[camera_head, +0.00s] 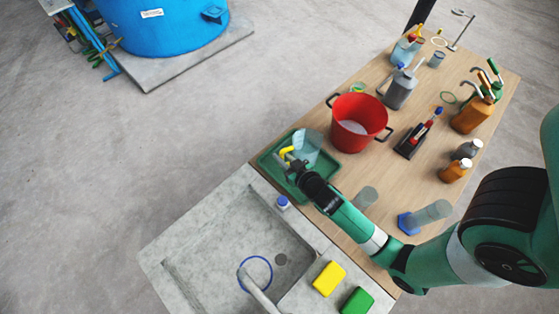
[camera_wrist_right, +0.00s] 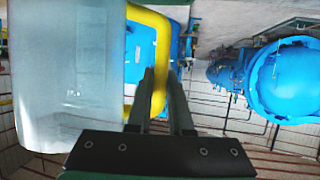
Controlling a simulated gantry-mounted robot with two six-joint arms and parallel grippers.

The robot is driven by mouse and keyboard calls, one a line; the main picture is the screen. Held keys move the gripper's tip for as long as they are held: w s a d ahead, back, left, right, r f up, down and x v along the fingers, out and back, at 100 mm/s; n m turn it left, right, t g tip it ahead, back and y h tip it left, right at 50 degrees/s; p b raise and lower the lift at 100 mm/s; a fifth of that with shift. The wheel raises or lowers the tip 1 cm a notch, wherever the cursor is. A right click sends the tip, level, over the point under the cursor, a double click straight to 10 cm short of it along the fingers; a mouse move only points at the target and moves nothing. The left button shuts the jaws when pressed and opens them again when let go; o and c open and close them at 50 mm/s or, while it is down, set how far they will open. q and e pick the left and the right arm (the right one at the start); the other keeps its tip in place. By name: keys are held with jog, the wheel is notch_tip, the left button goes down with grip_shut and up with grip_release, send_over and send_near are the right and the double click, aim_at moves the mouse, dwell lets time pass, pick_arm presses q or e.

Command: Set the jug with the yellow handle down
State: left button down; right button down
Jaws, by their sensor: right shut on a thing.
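The jug (camera_head: 307,145) is clear and pale, with a yellow handle (camera_head: 286,151). In the head view it appears upright over the green tray (camera_head: 325,172) at the near left end of the wooden table. I cannot tell whether its base touches the tray. My right gripper (camera_head: 291,163) is shut on the yellow handle. In the right wrist view the jug (camera_wrist_right: 65,75) fills the left side, and its handle (camera_wrist_right: 150,22) runs down at the fingers (camera_wrist_right: 160,85). My left gripper is out of view.
A red pot (camera_head: 359,121) stands just right of the tray. A stone sink (camera_head: 225,245) adjoins the table's near end, with a blue-capped bottle (camera_head: 283,202) at its edge. Bottles and a blue-based cylinder (camera_head: 425,216) stand farther right. My right arm crosses the table's near part.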

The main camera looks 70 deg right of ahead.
jog(key=shift+w+d+f+b, duration=0.15)
jog(key=shift+w+f+b, duration=0.15)
jog(key=shift+f, duration=0.6)
jog(key=shift+w+d+f+b, duration=0.2)
jog(key=shift+w+f+b, duration=0.1)
jog(key=shift+f, duration=0.55)
jog(key=shift+w+d+f+b, duration=0.2)
jog(key=shift+f+b, duration=0.1)
jog(key=shift+f, duration=0.75)
jog(key=c, duration=1.3)
grip_release()
jog(key=shift+f, duration=0.1)
jog(key=o, duration=0.5)
